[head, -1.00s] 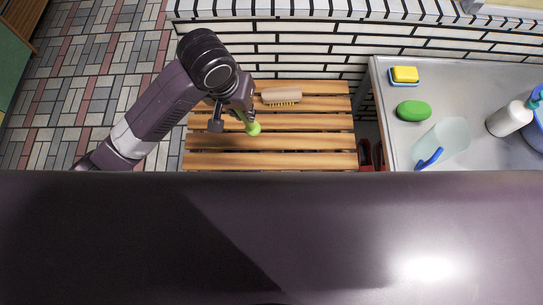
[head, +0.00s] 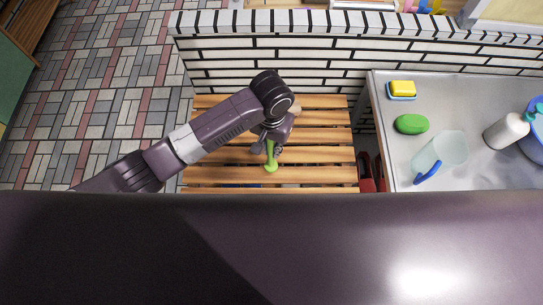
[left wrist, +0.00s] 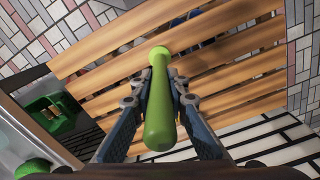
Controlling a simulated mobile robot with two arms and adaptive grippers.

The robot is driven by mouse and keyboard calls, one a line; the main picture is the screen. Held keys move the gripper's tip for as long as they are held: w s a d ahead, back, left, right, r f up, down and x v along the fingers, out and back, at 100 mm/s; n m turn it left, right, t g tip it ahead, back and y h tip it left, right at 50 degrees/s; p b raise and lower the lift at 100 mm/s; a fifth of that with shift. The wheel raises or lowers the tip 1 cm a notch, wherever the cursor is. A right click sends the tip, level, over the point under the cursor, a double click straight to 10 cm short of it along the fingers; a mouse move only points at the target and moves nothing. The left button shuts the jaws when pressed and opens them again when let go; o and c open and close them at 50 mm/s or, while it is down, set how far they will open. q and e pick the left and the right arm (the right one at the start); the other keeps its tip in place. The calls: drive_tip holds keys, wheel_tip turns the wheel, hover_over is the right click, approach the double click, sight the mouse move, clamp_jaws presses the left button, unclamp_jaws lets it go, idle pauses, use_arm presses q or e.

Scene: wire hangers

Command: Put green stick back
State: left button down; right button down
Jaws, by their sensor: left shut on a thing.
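My left gripper (head: 267,143) is shut on a green stick (head: 271,159) above a slatted wooden bench (head: 320,153). The stick has a wider round end that points toward the near side of the bench. In the left wrist view, the green stick (left wrist: 158,110) lies between the two fingers of the left gripper (left wrist: 160,88), its round end away from the camera over the slats. I cannot tell whether that end touches the bench. My right gripper is not in view.
A metal counter (head: 397,155) on the right holds a yellow sponge (head: 402,88), a green soap (head: 411,124), a clear jug (head: 440,153) and a white bottle (head: 507,131). A white brick wall (head: 330,51) stands behind the bench. Red objects (head: 367,172) lie between bench and counter.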

sight(272, 143)
use_arm(q)
wheel_tip(272, 143, down, 6)
drive_tip(key=shift+f, duration=0.25)
drive_tip(key=c, duration=1.9)
unclamp_jaws()
drive_tip(key=shift+f, duration=0.1)
wheel_tip(272, 143, up, 11)
drive_tip(key=shift+f, duration=0.1)
drive_tip(key=shift+r, duration=0.75)
